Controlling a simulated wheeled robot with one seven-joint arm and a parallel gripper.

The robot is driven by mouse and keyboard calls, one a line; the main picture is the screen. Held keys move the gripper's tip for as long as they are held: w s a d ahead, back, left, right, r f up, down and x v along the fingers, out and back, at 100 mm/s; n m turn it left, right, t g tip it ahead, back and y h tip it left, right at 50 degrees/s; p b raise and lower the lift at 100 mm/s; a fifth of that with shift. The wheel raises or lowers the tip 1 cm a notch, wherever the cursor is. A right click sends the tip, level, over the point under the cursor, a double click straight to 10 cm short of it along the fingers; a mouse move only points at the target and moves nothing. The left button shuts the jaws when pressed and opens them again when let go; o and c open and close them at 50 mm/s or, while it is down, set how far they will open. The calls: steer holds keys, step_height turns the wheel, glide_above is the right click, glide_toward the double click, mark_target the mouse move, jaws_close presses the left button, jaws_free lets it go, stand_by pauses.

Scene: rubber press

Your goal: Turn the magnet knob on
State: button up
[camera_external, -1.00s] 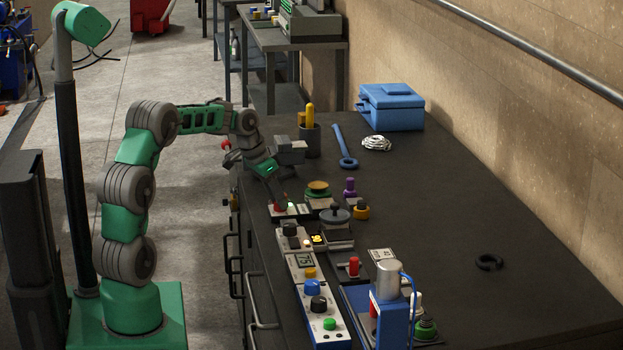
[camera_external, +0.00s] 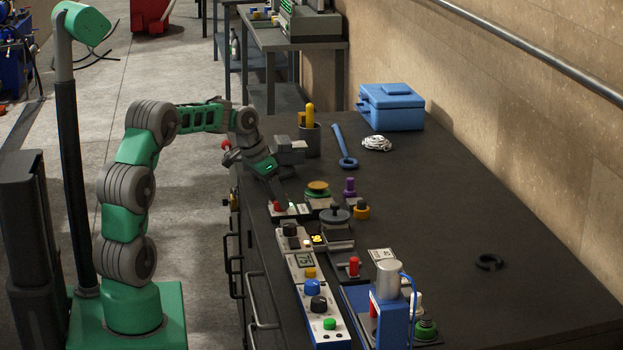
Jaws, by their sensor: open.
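Several knobs stand on the control boxes along the left side of the bench, and no label is readable, so I cannot tell which is the magnet knob. A black knob (camera_external: 290,230) sits on a small white box. A blue knob (camera_external: 312,286) and another black knob (camera_external: 318,303) are on the long white control box (camera_external: 313,323) at the front. My gripper (camera_external: 284,203) is open and points down at a small white box with a red part (camera_external: 277,205), behind the first black knob. The fingertips are small, and contact cannot be told.
A green-and-yellow button (camera_external: 318,189), a grey round handle (camera_external: 335,215) and a purple knob (camera_external: 350,187) stand right of my gripper. A blue press (camera_external: 390,312) is at the front. A blue toolbox (camera_external: 391,107) is at the back. The bench's right side is mostly clear.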

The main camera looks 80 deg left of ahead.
steer(key=v, duration=0.7)
steer(key=shift+r, duration=0.2)
steer(key=shift+s, duration=0.1)
